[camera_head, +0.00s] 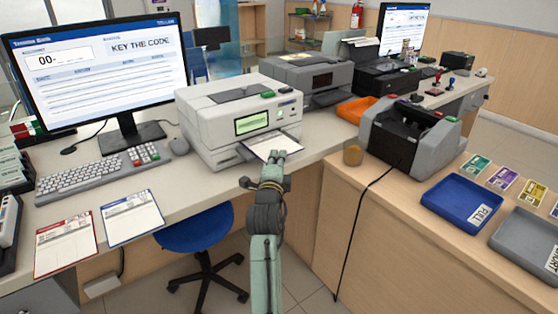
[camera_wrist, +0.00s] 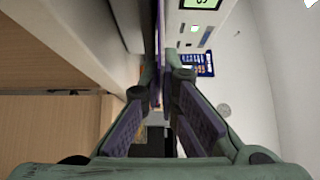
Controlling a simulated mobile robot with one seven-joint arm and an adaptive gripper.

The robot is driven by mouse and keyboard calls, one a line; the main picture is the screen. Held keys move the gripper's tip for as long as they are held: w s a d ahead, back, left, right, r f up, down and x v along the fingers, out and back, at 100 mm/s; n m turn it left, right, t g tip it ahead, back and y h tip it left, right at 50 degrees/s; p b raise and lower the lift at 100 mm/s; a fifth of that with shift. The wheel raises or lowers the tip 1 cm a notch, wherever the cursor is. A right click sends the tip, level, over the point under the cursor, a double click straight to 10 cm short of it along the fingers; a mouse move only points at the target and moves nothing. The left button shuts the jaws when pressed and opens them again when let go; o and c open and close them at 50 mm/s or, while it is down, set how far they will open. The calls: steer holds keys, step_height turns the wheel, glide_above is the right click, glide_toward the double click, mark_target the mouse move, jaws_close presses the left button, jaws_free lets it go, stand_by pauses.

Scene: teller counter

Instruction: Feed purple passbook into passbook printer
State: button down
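The passbook printer (camera_head: 222,112) is a white box with a lit green screen, standing on the counter. An open passbook with a pale page (camera_head: 270,147) lies level at the printer's front slot. Its far edge is at or in the slot; how deep I cannot tell. My gripper (camera_head: 278,156) is at the near edge of the passbook, fingers closed together on it. In the wrist view the passbook is a thin purplish edge (camera_wrist: 158,45) between my fingertips (camera_wrist: 161,72). The printer's front with its green screen (camera_wrist: 201,4) shows at the upper right there.
A red-edged passbook (camera_head: 66,245) and a blue-edged passbook (camera_head: 132,216) lie open on the counter at left, by the keyboard (camera_head: 102,172). A grey printer (camera_head: 308,78) stands behind. A note counter (camera_head: 410,135) and a blue tray (camera_head: 462,203) are at right.

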steer(key=c, duration=1.7)
jaws_free()
steer(key=shift+s+d+p, duration=0.15)
steer(key=shift+s+d, duration=0.55)
steer(key=shift+s, duration=0.25)
steer(key=shift+s+d+p, duration=0.1)
steer(key=shift+s+d, duration=0.55)
steer(key=shift+s, duration=0.3)
steer(key=shift+s+d+p, duration=0.15)
steer(key=shift+s+d, duration=0.55)
steer(key=shift+s, duration=0.25)
